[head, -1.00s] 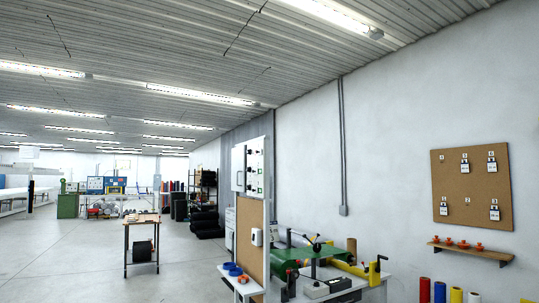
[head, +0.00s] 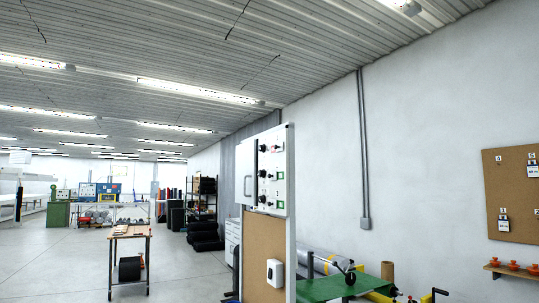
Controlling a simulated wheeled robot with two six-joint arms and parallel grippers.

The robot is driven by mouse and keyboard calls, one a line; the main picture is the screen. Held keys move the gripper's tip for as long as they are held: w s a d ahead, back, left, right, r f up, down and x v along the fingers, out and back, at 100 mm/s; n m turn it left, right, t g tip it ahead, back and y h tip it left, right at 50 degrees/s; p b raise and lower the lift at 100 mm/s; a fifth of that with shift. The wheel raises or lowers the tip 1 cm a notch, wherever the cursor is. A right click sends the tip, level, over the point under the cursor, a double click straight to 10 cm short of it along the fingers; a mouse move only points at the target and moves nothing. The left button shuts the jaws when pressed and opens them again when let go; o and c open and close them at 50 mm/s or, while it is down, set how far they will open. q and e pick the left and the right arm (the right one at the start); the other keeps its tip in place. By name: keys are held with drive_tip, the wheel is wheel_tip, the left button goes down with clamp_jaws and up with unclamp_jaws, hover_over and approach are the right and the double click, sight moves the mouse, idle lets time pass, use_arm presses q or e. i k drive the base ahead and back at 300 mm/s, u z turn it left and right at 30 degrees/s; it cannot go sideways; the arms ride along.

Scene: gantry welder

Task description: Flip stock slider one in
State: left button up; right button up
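I cannot make out a part that is clearly stock slider one. A white control panel (head: 268,172) with several dark knobs or switches stands upright above a brown board (head: 262,250), right of the middle. A small white box (head: 274,272) is fixed to the brown board. A green-topped machine (head: 330,288) with yellow parts shows at the bottom edge, partly cut off and partly behind the board. Neither of my grippers is in view.
A wheeled table (head: 130,231) stands left of the panel, with open floor around it. Dark stacked items (head: 205,230) and a shelf rack (head: 202,190) stand behind. A cork board (head: 512,195) and a small shelf (head: 510,269) are on the right wall.

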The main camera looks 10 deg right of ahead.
sight(278, 147)
drive_tip(key=i, duration=0.55)
drive_tip(key=z, duration=0.45)
drive_tip(key=i, duration=1.65)
drive_tip(key=z, duration=1.9)
drive_tip(key=k, duration=1.2)
drive_tip(key=u, duration=1.5)
